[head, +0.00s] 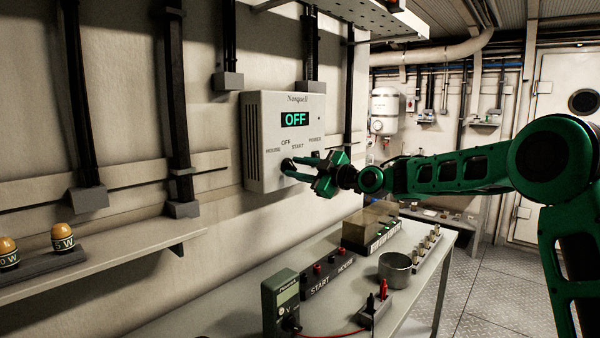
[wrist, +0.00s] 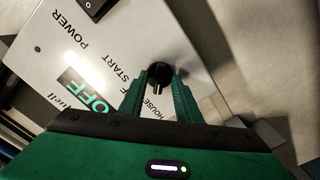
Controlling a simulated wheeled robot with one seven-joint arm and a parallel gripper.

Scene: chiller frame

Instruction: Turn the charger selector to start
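The charger (head: 284,125) is a pale box on the wall. Its display (head: 294,119) reads OFF in green, with HOUSE, OFF, START and POWER printed below. The selector (head: 287,165) is a dark round knob low on its front, partly hidden by my gripper. In the wrist view the knob (wrist: 158,74) sits at the fingertips, with a small pale part on its near side. My gripper (head: 292,167) reaches the knob from the right, its green fingers apart, one on each side. Whether they press on the knob I cannot tell.
Below is a bench (head: 216,314) with a green meter (head: 281,301), a START/HOUSE terminal strip (head: 327,277), a metal cup (head: 395,269) and a brown box (head: 366,230). A shelf (head: 110,265) with two orange-topped items is at the left. A perforated rack (head: 370,15) hangs above.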

